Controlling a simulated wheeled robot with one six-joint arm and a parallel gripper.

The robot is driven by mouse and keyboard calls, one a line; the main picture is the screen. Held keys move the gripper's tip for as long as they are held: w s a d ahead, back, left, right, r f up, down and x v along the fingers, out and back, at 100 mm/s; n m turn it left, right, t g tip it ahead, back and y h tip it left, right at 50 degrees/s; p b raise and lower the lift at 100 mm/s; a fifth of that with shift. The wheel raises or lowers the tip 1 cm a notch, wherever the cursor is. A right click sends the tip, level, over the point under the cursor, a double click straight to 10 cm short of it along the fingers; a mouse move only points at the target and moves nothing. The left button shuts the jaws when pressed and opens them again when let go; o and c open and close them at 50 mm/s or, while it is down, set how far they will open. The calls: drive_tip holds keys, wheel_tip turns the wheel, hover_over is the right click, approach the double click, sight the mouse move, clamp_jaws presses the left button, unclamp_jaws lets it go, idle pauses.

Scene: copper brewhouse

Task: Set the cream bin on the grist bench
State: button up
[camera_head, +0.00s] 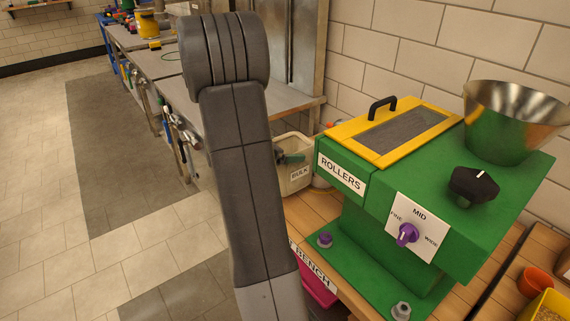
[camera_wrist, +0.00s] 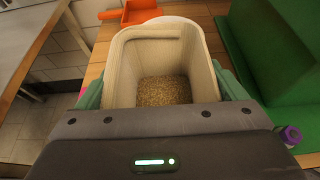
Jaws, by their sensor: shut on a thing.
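The cream bin (camera_head: 296,184), labelled BULK, is at the far end of the grist bench (camera_head: 300,216), left of the green mill. In the wrist view the bin (camera_wrist: 117,75) is upright with grain (camera_wrist: 164,91) in its bottom. My gripper (camera_head: 288,157) is shut on the bin, with green fingers along its two sides in the wrist view. The bench's wooden top (camera_wrist: 97,62) shows below and beside the bin. The bin's underside is hidden, so I cannot tell whether it touches the bench.
The green roller mill (camera_head: 400,210) stands close to the bin's right. An orange scoop (camera_wrist: 140,11) lies beyond the bin. A pink container (camera_head: 318,288) shows by the bench label. Open tiled floor lies left.

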drive_tip(key=shift+f+b, duration=0.5)
drive_tip(key=shift+f, duration=1.6)
drive_tip(key=o, duration=1.3)
drive_tip(key=shift+s+a+r, duration=0.1)
drive_tip(key=shift+a+r, duration=0.1)
drive_tip(key=shift+r, duration=0.1)
drive_tip(key=p+v, duration=0.2)
drive_tip(key=v, duration=0.9)
drive_tip(key=shift+s+a, duration=0.2)
